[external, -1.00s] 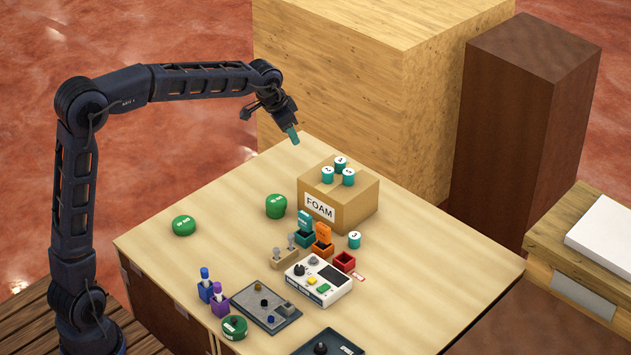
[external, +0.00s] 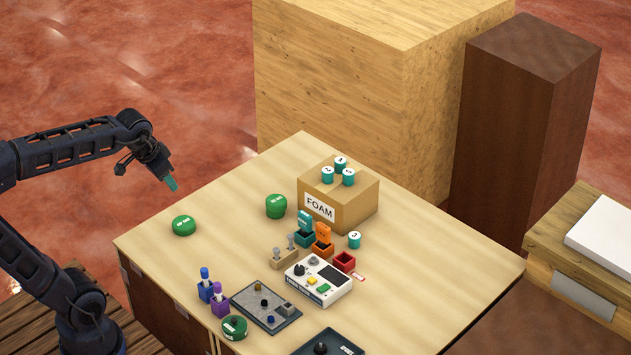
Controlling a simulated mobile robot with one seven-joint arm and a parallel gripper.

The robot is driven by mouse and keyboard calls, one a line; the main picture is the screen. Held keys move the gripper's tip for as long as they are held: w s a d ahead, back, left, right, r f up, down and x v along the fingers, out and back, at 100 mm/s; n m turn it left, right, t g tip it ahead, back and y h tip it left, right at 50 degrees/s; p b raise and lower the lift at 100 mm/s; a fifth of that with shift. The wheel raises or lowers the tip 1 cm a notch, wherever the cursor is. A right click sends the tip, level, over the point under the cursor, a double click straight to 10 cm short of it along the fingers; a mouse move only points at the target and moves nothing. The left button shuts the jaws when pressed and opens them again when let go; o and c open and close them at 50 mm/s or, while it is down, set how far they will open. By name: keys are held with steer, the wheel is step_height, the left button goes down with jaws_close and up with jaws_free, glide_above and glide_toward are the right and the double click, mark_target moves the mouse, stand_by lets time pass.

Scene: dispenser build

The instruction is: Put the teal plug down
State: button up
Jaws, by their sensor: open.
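The teal plug (external: 305,218) stands upright in a teal block (external: 303,238) on the table, in front of the foam box. My gripper (external: 171,184) is open, pointing down at the table's left edge, well away from the plug. Its end shows teal, seemingly the fingertips; the gap between them is too small to make out.
An orange plug (external: 323,232) stands in its block beside the teal one, and a red block (external: 345,261) looks empty. The foam box (external: 357,205) carries several teal cylinders. The right front table is clear.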

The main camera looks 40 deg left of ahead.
steer(key=s+a+f+n, duration=0.1)
steer(key=s+f, duration=0.4)
steer(key=s, duration=0.4)
steer(key=shift+s+a, duration=0.2)
steer(key=shift+s, duration=0.2)
stand_by(0.6)
